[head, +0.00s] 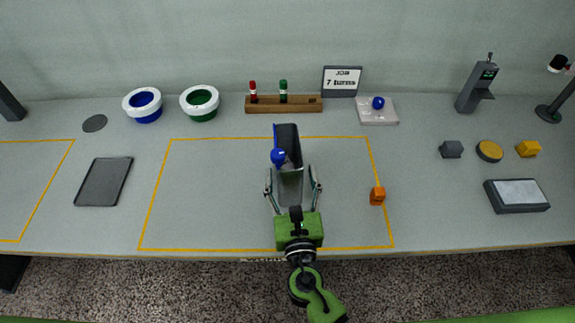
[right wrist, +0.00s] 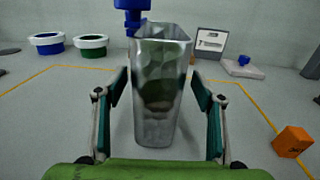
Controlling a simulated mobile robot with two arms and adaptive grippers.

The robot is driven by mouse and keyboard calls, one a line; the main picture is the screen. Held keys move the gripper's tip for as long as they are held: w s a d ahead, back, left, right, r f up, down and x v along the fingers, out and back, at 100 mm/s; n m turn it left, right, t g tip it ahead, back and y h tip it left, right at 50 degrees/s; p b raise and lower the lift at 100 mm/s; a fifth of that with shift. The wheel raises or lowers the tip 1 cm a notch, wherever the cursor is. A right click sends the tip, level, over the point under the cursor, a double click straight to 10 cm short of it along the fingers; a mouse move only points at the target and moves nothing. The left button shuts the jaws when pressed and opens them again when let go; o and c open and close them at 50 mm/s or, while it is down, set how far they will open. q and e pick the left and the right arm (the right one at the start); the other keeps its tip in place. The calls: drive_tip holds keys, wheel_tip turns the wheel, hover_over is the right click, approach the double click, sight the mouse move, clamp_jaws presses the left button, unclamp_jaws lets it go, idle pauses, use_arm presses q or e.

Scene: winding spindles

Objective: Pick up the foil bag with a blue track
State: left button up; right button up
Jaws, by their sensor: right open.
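The silver foil bag (head: 290,185) stands upright inside the yellow-outlined area, with a dark, blue-edged top and a blue knob-like piece (head: 278,156) at its upper left. In the right wrist view the shiny bag (right wrist: 160,95) fills the middle, and the blue piece (right wrist: 131,12) shows at its top left; the track itself is hard to make out. My right gripper (head: 293,189) is open, with one finger on each side of the bag. In the right wrist view, gaps show between its fingers (right wrist: 158,82) and the bag. My left gripper is not in view.
An orange block (head: 377,196) stands right of the gripper. A dark tablet (head: 104,182) lies left. Behind are blue (head: 143,118) and green (head: 200,117) lined white rings, a wooden rack (head: 263,105), a sign (head: 341,90) and a pale pad (head: 388,118) with a blue ball.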

drive_tip(key=w, duration=0.1)
drive_tip(key=w+p, duration=0.1)
drive_tip(key=w, duration=0.3)
drive_tip(key=shift+w+a+r, duration=0.1)
drive_tip(key=shift+a+r, duration=0.2)
drive_tip(key=shift+a, duration=0.1)
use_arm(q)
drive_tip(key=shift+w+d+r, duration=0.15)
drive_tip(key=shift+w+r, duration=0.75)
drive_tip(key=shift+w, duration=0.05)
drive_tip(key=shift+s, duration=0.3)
use_arm(e)
drive_tip(key=c, duration=1.3)
